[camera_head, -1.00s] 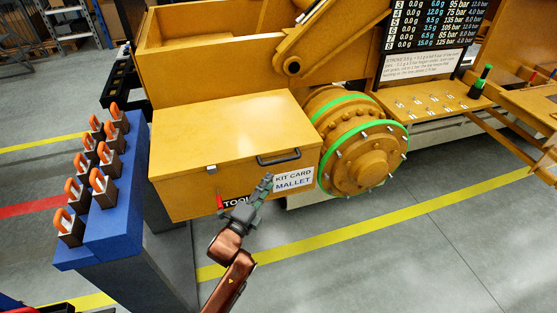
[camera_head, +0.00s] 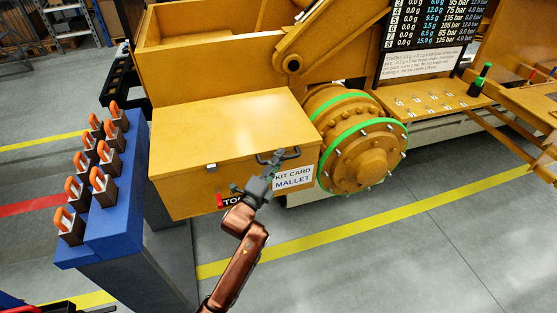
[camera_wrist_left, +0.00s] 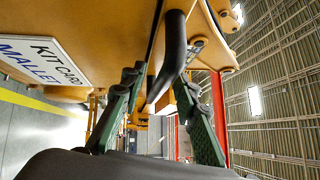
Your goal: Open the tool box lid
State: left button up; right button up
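The tool box (camera_head: 185,190) is a yellow-orange box with its lid (camera_head: 215,125) lying shut. A dark handle (camera_head: 290,155) sits at the lid's front edge, right of centre, above a "KIT CARD MALLET" label. My left gripper (camera_head: 268,162) is at the box front, at the left end of the handle. In the left wrist view its two green-black fingers (camera_wrist_left: 160,88) are apart, with the black handle (camera_wrist_left: 174,50) reaching into the space between them. I cannot tell whether they touch it. My right gripper is not in view.
A blue stand (camera_head: 128,190) with several orange-looped padlock-like pieces (camera_head: 104,187) stands left of the box. A round flanged drum (camera_head: 362,155) with green rings is close on the right. A yellow arm (camera_head: 310,45) rises behind the lid. The floor in front is clear.

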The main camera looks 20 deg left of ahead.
pick_arm(q)
jog(key=shift+c, duration=0.3)
grip_shut()
dwell(0.3)
